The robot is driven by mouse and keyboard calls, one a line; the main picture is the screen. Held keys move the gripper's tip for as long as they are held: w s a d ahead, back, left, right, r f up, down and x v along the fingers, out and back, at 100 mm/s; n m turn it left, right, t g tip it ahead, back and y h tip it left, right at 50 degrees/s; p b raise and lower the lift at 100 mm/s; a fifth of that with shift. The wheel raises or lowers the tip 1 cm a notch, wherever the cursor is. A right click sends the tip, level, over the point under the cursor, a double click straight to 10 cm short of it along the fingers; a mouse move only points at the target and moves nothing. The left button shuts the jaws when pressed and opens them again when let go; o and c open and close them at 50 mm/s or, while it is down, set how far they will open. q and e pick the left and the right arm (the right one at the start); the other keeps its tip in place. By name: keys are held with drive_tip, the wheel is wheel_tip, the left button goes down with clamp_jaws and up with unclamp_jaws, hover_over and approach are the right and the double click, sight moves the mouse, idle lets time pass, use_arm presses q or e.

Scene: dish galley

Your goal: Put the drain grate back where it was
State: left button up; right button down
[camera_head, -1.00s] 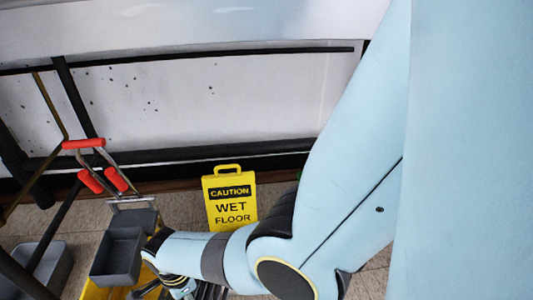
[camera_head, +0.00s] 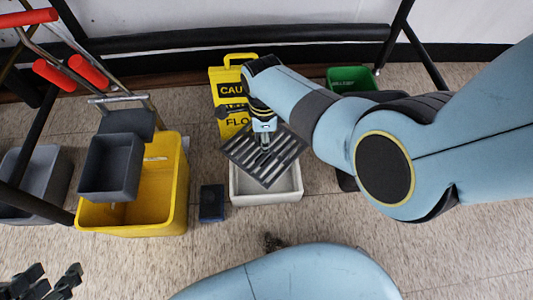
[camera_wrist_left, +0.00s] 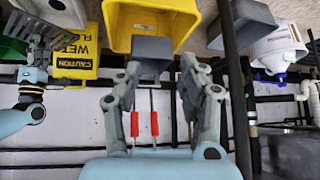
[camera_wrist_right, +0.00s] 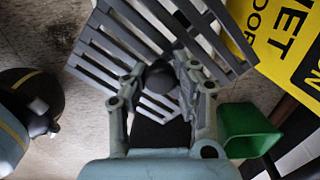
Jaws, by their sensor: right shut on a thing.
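The drain grate (camera_head: 286,160) is a dark grey slotted plate in my right gripper (camera_head: 264,143). It is tilted over the white floor basin (camera_head: 265,198) and hides part of its opening. In the head view it overlaps the basin's far side; whether it touches the rim I cannot tell. In the right wrist view the grate (camera_wrist_right: 100,55) lies across the fingers, which close around a dark round part at its middle. My left gripper (camera_head: 52,281) is open and empty at the lower left, far from the grate. The left wrist view shows its fingers apart.
A yellow mop bucket (camera_head: 172,190) with a grey wringer (camera_head: 110,165) stands left of the basin, beside a small dark block (camera_head: 211,203). A yellow caution sign (camera_head: 228,88) stands behind, a green bin (camera_head: 350,79) at the back right. A dark clump (camera_head: 273,242) lies on open floor in front.

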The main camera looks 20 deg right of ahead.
sight(264, 154)
wheel_tip(264, 154, down, 3)
drive_tip(key=shift+r+b, duration=0.2)
drive_tip(key=shift+b, duration=0.4)
drive_tip(key=shift+f+b, duration=0.4)
drive_tip(key=shift+f, duration=0.1)
drive_tip(key=shift+f+b, duration=0.3)
drive_tip(key=shift+f, duration=0.15)
use_arm(q)
drive_tip(key=w+d+r+m+t+h+b, duration=0.1)
drive_tip(key=w+r+t+b, duration=0.1)
drive_tip(key=w+r+t, duration=0.4)
wheel_tip(264, 154, up, 2)
drive_tip(key=t, duration=0.4)
drive_tip(key=shift+w+d+r, duration=0.15)
drive_tip(key=shift+w+d, duration=0.1)
drive_tip(key=shift+w, duration=0.1)
use_arm(e)
wheel_tip(264, 154, down, 3)
drive_tip(key=shift+r, duration=0.15)
use_arm(q)
drive_tip(key=shift+w+d+r, duration=0.1)
drive_tip(key=shift+w+r, duration=0.05)
drive_tip(key=shift+r, duration=0.25)
drive_tip(key=shift+w+r+t, duration=0.1)
drive_tip(key=shift+r+t, duration=0.05)
drive_tip(key=shift+t, duration=0.15)
use_arm(e)
drive_tip(key=shift+f, duration=0.2)
